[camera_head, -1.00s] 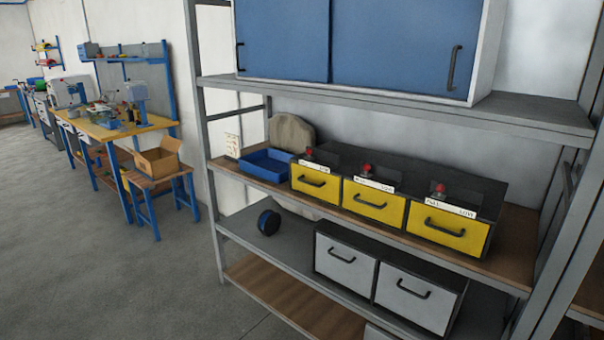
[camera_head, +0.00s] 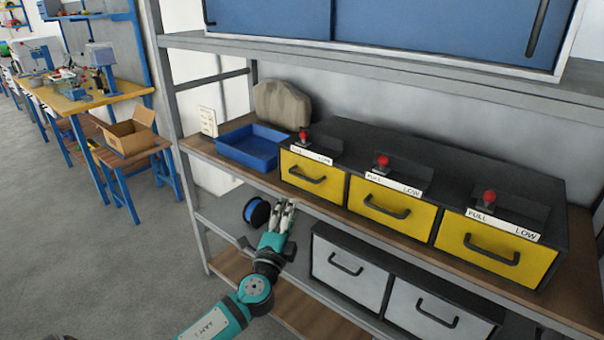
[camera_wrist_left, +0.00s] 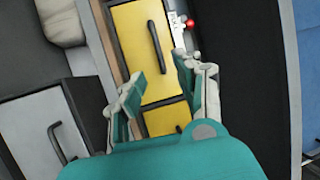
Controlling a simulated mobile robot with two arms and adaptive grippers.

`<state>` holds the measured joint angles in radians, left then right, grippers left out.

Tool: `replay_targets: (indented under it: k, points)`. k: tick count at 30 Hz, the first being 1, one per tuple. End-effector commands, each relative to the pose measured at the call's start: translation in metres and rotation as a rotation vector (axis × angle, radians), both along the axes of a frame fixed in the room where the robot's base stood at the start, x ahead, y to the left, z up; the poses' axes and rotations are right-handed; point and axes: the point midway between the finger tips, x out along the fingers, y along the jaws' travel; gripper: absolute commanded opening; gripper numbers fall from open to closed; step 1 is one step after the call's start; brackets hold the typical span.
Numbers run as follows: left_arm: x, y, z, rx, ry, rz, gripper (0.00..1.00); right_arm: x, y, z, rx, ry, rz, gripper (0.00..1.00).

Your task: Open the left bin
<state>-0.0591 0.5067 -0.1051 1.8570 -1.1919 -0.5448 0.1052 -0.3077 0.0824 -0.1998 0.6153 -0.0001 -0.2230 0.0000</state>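The left bin (camera_head: 310,174) is a yellow drawer with a dark handle, at the left end of a row of three on the middle shelf. It is shut. A red knob (camera_head: 304,135) and a "FULL/LOW" label are above its front. My left gripper (camera_head: 285,208) is in front of the shelf, below and slightly left of this bin, apart from its handle. In the left wrist view the gripper (camera_wrist_left: 160,85) has its fingers spread and nothing between them. A yellow drawer front with a dark handle (camera_wrist_left: 155,46) lies beyond the fingertips there. My right gripper is not in view.
The middle bin (camera_head: 388,207) and right bin (camera_head: 495,249) are shut. A blue tray (camera_head: 228,152) stands left of the bins. White drawers (camera_head: 347,273) and a dark blue round object (camera_head: 256,212) are on the shelf below. A blue-doored cabinet (camera_head: 400,30) is above.

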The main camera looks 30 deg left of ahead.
Motion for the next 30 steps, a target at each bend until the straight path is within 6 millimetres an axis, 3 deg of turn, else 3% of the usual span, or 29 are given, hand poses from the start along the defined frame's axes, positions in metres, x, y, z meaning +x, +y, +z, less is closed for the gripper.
replay_targets:
  k: [5,15,21,30]
  points:
    - [0.039,0.013,0.010,0.000,-0.001,0.001,0.34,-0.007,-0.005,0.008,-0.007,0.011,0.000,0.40]
    - [0.103,0.034,0.021,-0.001,0.002,0.001,0.34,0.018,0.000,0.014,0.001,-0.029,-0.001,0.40]
    - [0.123,0.041,0.023,-0.002,0.002,0.001,0.34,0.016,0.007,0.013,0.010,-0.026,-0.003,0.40]
    - [0.128,0.042,0.024,-0.002,0.003,0.000,0.34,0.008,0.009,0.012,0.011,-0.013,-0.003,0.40]
